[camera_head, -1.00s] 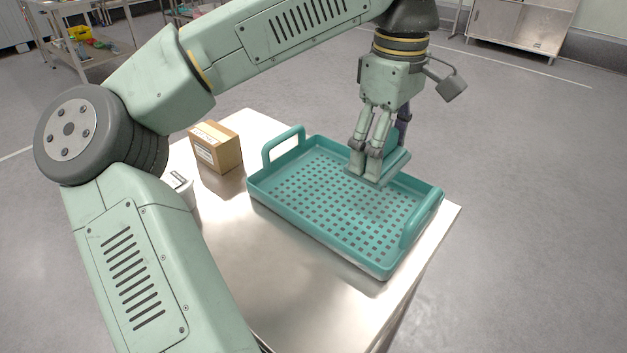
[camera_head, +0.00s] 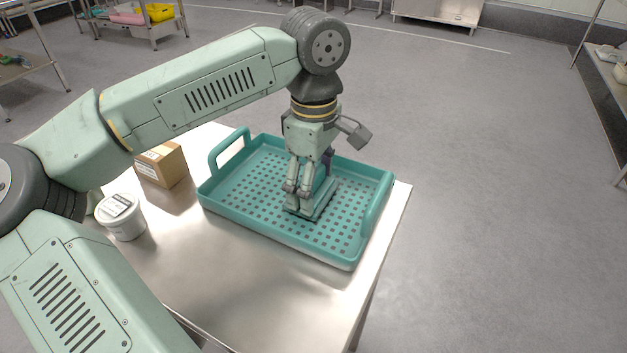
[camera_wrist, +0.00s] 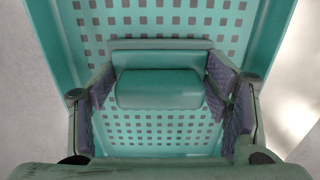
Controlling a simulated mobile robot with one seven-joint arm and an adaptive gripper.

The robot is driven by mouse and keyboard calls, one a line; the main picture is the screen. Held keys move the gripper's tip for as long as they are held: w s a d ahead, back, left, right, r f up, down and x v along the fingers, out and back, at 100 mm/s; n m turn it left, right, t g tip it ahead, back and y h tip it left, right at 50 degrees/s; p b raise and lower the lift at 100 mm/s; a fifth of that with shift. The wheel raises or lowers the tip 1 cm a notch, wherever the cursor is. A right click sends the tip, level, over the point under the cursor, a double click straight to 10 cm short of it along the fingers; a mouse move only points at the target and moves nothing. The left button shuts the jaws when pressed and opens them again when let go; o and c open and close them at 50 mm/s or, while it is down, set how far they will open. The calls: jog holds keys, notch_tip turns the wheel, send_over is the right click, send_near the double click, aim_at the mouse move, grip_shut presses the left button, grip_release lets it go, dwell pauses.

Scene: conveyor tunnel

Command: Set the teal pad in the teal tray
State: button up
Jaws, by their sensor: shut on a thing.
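The teal tray (camera_head: 270,231), with a perforated floor and two raised end handles, rests on a metal table. My gripper (camera_head: 305,192) points down inside the tray, right of its middle, and is shut on the teal pad (camera_head: 323,203). In the wrist view the pad (camera_wrist: 160,90) has a rounded raised block held between the two finger pads, with a flat strip showing behind it. The pad is low over the tray floor (camera_wrist: 160,20), within the walls. I cannot tell whether it touches the floor. The fingers hide part of the pad.
A cardboard box (camera_head: 163,165) and a white lidded tub (camera_head: 122,217) stand left of the tray on the metal table (camera_head: 210,270). Bare tabletop lies in front of the tray. Shelving and a cabinet stand far back, beyond open floor.

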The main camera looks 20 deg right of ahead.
jog(key=shift+f, duration=0.3)
jog(key=o, duration=1.3)
notch_tip(320, 180, up, 12)
jog(key=shift+r+b, duration=0.15)
jog(key=shift+b, duration=0.25)
